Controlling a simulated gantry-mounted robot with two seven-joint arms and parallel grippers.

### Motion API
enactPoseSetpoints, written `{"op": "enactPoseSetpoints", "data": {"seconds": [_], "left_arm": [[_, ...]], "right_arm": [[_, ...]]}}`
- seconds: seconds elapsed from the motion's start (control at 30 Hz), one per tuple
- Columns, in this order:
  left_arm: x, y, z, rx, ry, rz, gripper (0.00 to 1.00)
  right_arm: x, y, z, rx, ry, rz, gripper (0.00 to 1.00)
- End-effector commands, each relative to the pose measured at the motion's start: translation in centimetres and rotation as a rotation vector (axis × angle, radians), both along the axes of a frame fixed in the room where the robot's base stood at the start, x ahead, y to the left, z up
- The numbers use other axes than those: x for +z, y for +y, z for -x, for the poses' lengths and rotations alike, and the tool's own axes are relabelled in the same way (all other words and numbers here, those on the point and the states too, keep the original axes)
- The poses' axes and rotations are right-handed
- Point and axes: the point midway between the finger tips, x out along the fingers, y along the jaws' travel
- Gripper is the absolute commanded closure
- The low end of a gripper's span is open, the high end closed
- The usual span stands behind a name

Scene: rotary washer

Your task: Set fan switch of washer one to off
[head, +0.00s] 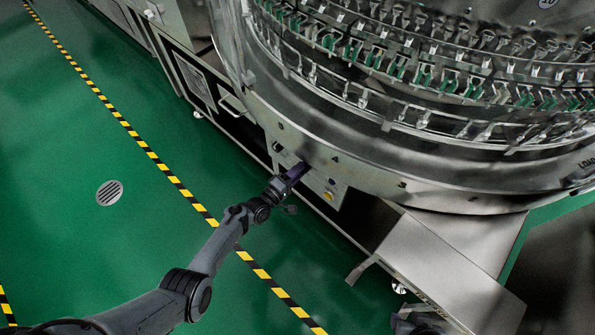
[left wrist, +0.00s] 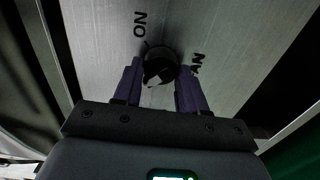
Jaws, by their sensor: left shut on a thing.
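The washer (head: 345,150) is a large round metal machine at the upper right of the head view. Its control panel (head: 317,185) sits on the front below the rim. My left gripper (head: 297,172) reaches this panel. In the left wrist view, its purple fingers stand on both sides of a round black switch knob (left wrist: 159,69), and the gripper (left wrist: 158,82) is shut on it. The label "ON" and part of a label reading "AN" show beside the knob, turned in the picture. The fingers hide part of the panel.
A yellow button (head: 328,196) is on the panel, right of my left gripper. A metal box or shelf (head: 445,265) juts out at the lower right. A yellow-black floor stripe (head: 150,155) crosses the open green floor, which has a round drain (head: 109,192).

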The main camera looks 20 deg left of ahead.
Motion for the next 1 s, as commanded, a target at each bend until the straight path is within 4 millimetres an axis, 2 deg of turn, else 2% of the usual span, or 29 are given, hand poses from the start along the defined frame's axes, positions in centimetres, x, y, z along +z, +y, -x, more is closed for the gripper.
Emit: {"op": "enactPoseSetpoints", "data": {"seconds": [0.53, 0.57, 0.7, 1.0], "left_arm": [[-0.02, -0.03, -0.01, 0.0, 0.01, 0.026, 0.89], [-0.02, -0.03, -0.01, 0.0, 0.01, 0.026, 0.57], [-0.02, -0.02, 0.0, 0.0, 0.01, 0.026, 0.36], [-0.01, 0.01, 0.06, 0.0, 0.011, 0.025, 0.35]], "right_arm": [[0.05, -0.02, -0.01, 0.001, 0.0, 0.0, 0.57], [0.05, 0.0, 0.0, 0.0, 0.0, 0.0, 0.57], [0.06, 0.07, -0.01, -0.002, 0.0, -0.003, 0.57], [0.14, 0.16, -0.02, -0.004, 0.0, -0.007, 0.57]]}}
